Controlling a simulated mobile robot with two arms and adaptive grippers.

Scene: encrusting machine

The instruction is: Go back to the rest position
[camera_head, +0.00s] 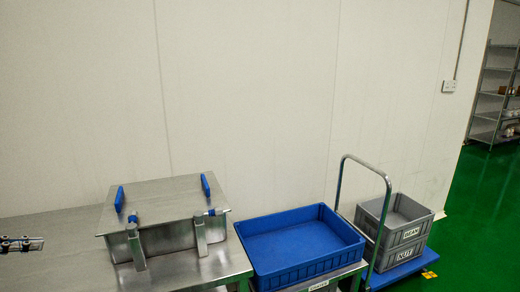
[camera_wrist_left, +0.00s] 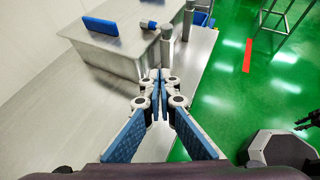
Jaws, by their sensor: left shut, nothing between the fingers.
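My left gripper (camera_head: 20,244) shows small at the left edge of the head view, over the left end of the metal table. In the left wrist view my left gripper (camera_wrist_left: 160,78) points away from the camera, its two blue-padded fingers together at the tips. It is shut and holds nothing.
A steel box (camera_head: 160,200) with blue handles stands on the metal table (camera_head: 60,262). A blue tray (camera_head: 300,277) is to its right. Grey crates (camera_head: 398,257) sit on a blue trolley (camera_head: 405,270). Green floor (camera_wrist_left: 240,90) is open on the right.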

